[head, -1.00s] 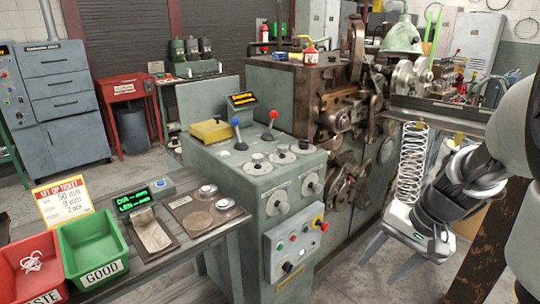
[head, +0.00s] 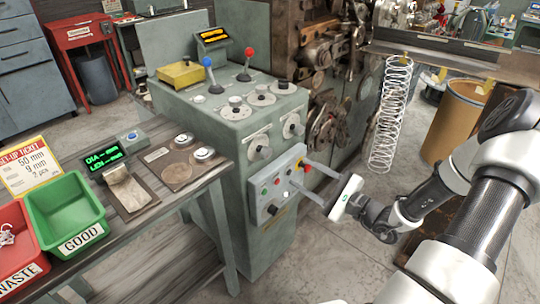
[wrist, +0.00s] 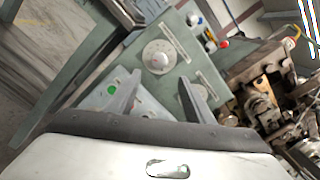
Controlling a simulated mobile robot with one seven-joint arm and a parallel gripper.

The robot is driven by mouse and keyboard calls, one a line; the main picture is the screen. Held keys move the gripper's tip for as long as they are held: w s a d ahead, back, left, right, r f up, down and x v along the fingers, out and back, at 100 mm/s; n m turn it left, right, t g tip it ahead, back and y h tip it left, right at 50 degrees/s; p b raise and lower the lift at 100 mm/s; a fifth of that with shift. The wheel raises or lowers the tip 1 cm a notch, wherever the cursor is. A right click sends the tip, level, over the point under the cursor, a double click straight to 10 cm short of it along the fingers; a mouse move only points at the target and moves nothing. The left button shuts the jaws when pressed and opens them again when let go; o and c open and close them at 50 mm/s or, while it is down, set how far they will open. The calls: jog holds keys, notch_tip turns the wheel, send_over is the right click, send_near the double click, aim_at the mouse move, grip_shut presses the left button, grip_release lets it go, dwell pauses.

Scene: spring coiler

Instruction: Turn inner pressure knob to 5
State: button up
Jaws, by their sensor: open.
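My gripper (head: 298,172) is open and empty in front of the button box, below the right dial. In the wrist view, one dial (wrist: 160,57) shows beyond the gap between my fingers (wrist: 160,78). The other dial (wrist: 207,90) is partly hidden by the right finger. Neither finger visibly grips a knob.
A button box (head: 275,185) juts from the console front below the dials. Three more knobs (head: 261,93) and two levers sit on top. A coiled spring (head: 390,115) hangs at the right. A bench with a green bin (head: 65,212) stands left. Floor lies clear before the console.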

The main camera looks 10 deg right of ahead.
aim_at(269, 154)
jog(key=b+x, duration=0.1)
jog(key=x, duration=1.2)
jog(key=shift+a, duration=0.1)
jog(key=c, duration=1)
jog(key=shift+c, duration=0.2)
